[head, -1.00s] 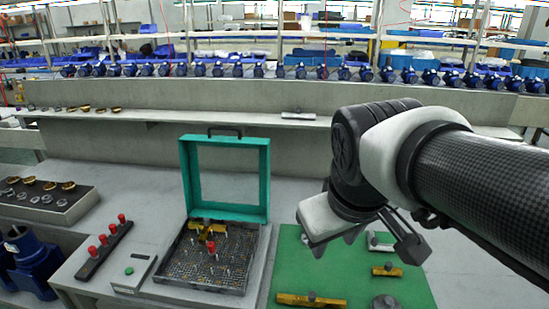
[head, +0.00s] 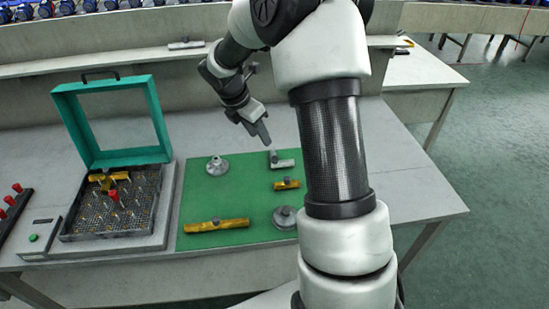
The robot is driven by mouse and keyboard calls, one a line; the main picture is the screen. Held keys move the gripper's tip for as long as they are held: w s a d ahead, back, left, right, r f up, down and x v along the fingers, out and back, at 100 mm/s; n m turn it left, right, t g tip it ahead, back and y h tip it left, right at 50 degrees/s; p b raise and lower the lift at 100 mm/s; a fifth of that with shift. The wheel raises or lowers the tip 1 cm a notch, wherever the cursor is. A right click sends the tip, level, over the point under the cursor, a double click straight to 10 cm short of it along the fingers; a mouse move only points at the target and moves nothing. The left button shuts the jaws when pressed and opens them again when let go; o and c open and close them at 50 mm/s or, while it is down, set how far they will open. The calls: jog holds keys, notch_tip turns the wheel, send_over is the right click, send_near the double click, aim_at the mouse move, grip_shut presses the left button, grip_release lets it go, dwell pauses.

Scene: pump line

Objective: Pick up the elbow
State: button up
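A small silver-grey L-shaped piece (head: 287,163), which looks like the elbow, lies near the back right of the green mat (head: 215,188). My gripper (head: 264,138) hangs over the back edge of the mat, just behind and above this piece. It appears apart from the piece. The gripper is seen from the side, so the gap between its fingers is not clear. No held object shows.
The mat also holds a short yellow fitting (head: 283,185), a long yellow tube (head: 220,226), a grey flange (head: 217,165) and a grey disc (head: 284,217) beside my arm. A pegged tray (head: 75,235) with a raised teal frame (head: 88,157) stands left. Table right is clear.

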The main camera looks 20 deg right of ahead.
jog(key=b, duration=0.1)
send_over(274, 158)
jog(key=s+a, duration=0.1)
jog(key=a, duration=0.2)
notch_tip(274, 158, down, 8)
jog(key=shift+b+x, duration=0.3)
jog(key=shift+x, duration=2.55)
jog(key=shift+d, duration=0.15)
jog(key=shift+r, duration=0.1)
jog(key=shift+c, duration=0.4)
grip_shut()
